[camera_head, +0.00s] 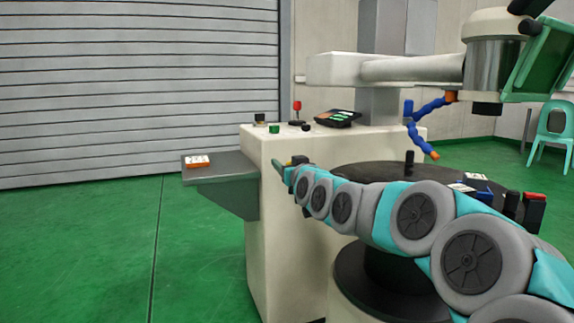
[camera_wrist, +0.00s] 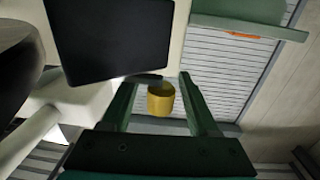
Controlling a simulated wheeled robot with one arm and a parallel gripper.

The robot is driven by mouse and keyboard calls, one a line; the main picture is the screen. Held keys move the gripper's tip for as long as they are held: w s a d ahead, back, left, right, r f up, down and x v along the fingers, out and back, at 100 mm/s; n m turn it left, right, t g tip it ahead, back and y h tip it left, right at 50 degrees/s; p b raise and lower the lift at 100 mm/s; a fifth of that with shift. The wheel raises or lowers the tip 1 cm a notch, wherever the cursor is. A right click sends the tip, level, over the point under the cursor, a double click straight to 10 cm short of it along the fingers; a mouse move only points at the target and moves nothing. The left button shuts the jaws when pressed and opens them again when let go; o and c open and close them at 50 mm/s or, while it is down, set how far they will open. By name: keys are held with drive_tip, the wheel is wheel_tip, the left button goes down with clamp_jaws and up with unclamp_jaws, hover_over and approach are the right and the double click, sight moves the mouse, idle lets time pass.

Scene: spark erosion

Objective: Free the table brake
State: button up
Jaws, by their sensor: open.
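A yellow cylindrical knob (camera_wrist: 161,100) shows between the two fingers of my gripper (camera_wrist: 158,82) in the wrist view. The fingers stand apart with a gap on both sides of it, and I see no clear contact. A dark bar (camera_wrist: 143,78) lies just beyond the knob, near the left fingertip. In the head view my gripper (camera_head: 284,169) is at the front upper edge of the cream machine body (camera_head: 268,215), beside the round dark table (camera_head: 365,172). My arm hides part of the table. No label shows which part is the table brake.
A grey shelf (camera_head: 225,168) with an orange-and-white item (camera_head: 197,161) juts out left of the machine. Control knobs and a dark keypad (camera_head: 337,118) sit on its top. A blue jointed hose (camera_head: 424,108) hangs over the table. The green floor (camera_head: 100,250) at left is clear.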

drive_tip(key=shift+c, duration=0.2)
clamp_jaws()
idle(0.3)
drive_tip(key=shift+r, duration=0.15)
